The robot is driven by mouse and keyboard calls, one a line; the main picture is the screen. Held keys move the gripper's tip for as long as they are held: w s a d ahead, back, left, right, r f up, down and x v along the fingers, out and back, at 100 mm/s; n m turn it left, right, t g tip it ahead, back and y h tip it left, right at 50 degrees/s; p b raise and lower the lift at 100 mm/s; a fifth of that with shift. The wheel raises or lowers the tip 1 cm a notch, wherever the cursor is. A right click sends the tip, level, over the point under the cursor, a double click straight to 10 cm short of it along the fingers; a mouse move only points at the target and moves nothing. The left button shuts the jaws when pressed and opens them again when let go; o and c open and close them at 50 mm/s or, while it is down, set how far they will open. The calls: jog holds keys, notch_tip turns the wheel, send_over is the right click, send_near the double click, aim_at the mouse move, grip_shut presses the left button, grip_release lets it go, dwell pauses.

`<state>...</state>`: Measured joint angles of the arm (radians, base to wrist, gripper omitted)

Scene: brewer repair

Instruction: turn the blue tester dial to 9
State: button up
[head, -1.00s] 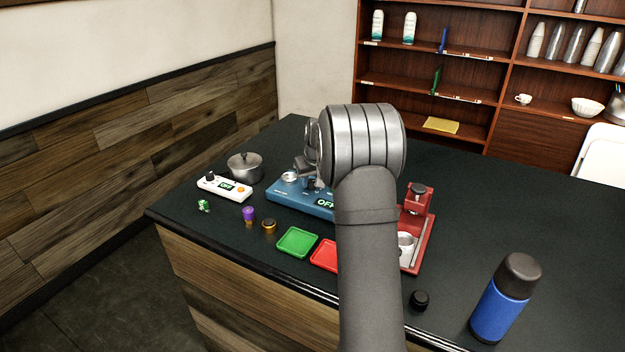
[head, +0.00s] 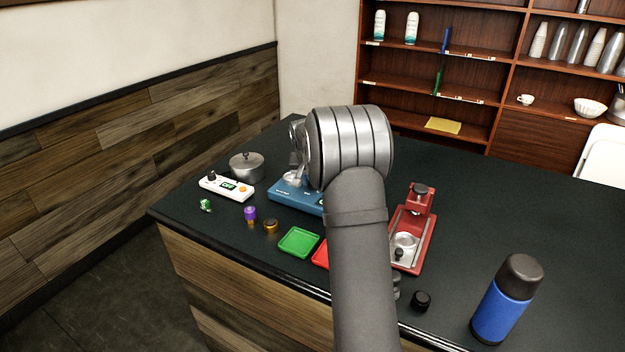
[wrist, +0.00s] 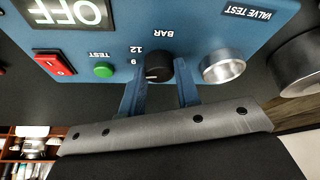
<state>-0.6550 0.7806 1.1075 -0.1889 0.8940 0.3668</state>
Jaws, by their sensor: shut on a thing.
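The blue tester (head: 286,196) stands on the dark counter, partly hidden behind my arm in the head view. In the wrist view its blue face (wrist: 203,18) appears upside down, with a screen reading OFF, a red switch (wrist: 54,64) and a green TEST button (wrist: 103,70). The black dial (wrist: 158,67) has the numbers 9 and 12 at its left and BAR above. A pale mark on the dial points roughly left, near the 9; its exact setting is hard to tell. My gripper (wrist: 160,88) is shut on the dial, one blue finger at each side.
A white device (head: 227,187), a pot (head: 246,167), a green tray (head: 298,242) and a red machine (head: 414,232) stand around the tester. A blue bottle (head: 501,305) is at front right.

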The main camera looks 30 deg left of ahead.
jog(key=o, duration=1)
jog(key=shift+c, duration=0.2)
jog(key=v, duration=1.7)
jog(key=shift+r, duration=0.2)
jog(key=x, duration=1.7)
jog(key=shift+f, duration=0.2)
